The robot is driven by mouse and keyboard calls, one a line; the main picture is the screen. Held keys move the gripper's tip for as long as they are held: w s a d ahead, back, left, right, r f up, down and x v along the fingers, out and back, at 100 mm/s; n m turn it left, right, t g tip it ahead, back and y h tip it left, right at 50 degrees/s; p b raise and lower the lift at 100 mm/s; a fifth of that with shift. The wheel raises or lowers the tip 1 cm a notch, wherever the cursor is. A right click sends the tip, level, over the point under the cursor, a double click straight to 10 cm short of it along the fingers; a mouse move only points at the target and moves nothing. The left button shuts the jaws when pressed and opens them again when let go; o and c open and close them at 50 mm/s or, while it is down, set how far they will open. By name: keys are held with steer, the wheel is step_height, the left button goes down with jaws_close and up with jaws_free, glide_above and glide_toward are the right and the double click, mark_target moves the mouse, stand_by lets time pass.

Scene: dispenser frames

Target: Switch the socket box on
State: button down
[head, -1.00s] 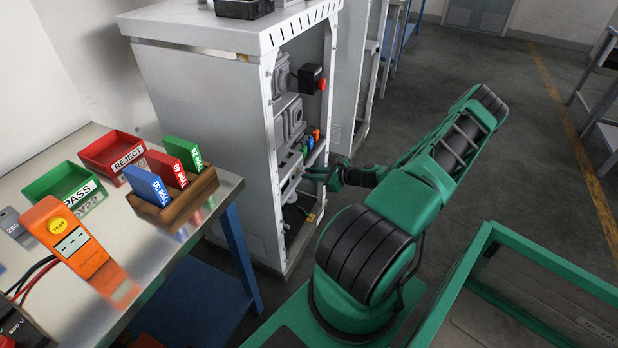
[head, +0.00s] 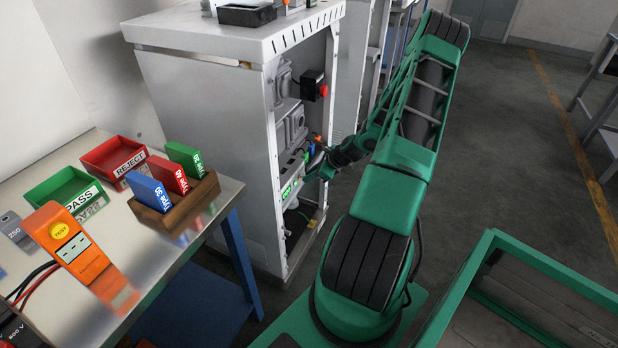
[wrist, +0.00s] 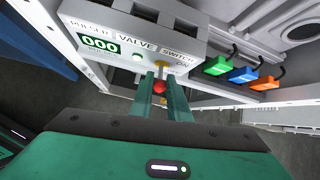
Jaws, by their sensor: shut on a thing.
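A light grey box (wrist: 120,32) labelled PULSER, VALVE and SWITCH, with ON marked by the switch, fills the top of the wrist view. It sits low in the open cabinet in the head view (head: 289,184). Its green display (wrist: 99,45) is lit and reads 000. A small switch lever with a red ball tip (wrist: 159,87) and a yellow part at its root stands under the SWITCH label. My gripper (wrist: 163,84) is shut on this lever, its green fingers on either side. In the head view my gripper (head: 310,174) is at the box front, partly hidden.
Green (wrist: 217,66), blue (wrist: 243,74) and orange (wrist: 264,83) plugs stand close to the right of the box. The grey cabinet (head: 205,130) frames the opening. A table (head: 225,195) with trays and a fuse rack is at left. Open floor lies at right.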

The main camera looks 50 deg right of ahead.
steer(key=shift+w, duration=0.15)
steer(key=c, duration=1.9)
jaws_free()
steer(key=v, duration=1)
steer(key=shift+s+r, duration=0.2)
steer(key=shift+r, duration=0.1)
